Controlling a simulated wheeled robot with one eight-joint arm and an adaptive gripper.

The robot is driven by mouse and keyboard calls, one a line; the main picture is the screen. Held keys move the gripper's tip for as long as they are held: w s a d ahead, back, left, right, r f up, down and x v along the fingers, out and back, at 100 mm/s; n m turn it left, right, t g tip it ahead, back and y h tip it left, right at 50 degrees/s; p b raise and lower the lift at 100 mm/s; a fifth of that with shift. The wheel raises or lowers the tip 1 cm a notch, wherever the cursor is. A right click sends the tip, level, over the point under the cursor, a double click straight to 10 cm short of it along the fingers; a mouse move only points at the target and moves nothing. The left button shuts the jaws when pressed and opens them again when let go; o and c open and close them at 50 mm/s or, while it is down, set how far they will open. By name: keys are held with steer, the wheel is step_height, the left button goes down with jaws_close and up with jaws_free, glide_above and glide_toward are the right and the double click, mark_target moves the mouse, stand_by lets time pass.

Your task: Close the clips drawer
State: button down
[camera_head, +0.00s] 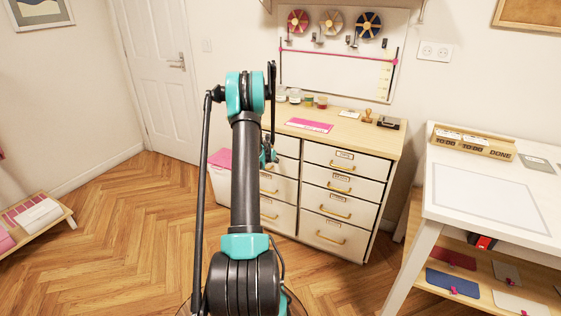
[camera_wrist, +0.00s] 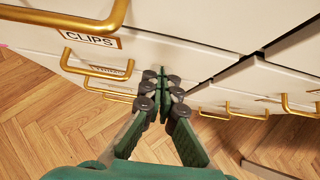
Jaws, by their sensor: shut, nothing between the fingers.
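The clips drawer (camera_wrist: 150,35), with a gold handle and a "CLIPS" label (camera_wrist: 90,38), fills the upper left of the wrist view. It belongs to the left column of the white cabinet with a wooden top (camera_head: 350,122). My arm hides much of that column in the head view, and how far the clips drawer stands out is hard to tell. My gripper (camera_wrist: 164,80) is shut and empty, its tips close to the drawer fronts and right of the label. It also shows small before the left column in the head view (camera_head: 268,155).
Another labelled drawer with a gold handle (camera_wrist: 105,70) lies below the clips drawer. The right column (camera_head: 343,185) looks shut. Pink material (camera_head: 220,158) shows left of my arm. A white table (camera_head: 480,185) stands right, a low bench (camera_head: 35,220) left. The floor between is clear.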

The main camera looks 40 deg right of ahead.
steer(key=v, duration=1)
steer(key=shift+a, duration=0.5)
steer(key=shift+s, duration=0.15)
steer(key=s+a+r+m+y, duration=0.1)
steer(key=s+a+r+m, duration=0.25)
steer(key=a, duration=0.65)
steer(key=s+a+r+m+t+y, duration=0.1)
steer(key=s+a+r+m+y, duration=0.2)
steer(key=a, duration=0.6)
steer(key=s+a+r+m, duration=0.25)
steer(key=a+m, duration=0.25)
steer(key=a, duration=0.5)
steer(key=s+a+f+m+y, duration=0.1)
steer(key=s+a+m, duration=0.4)
steer(key=s+a, duration=0.5)
steer(key=s+a+f+m+y, duration=0.1)
steer(key=s+a+m+y, duration=0.2)
steer(key=s+a+m, duration=0.3)
steer(key=s+a, duration=0.4)
steer(key=shift+s+f, duration=0.3)
steer(key=shift+f, duration=0.1)
steer(key=shift+a, duration=0.1)
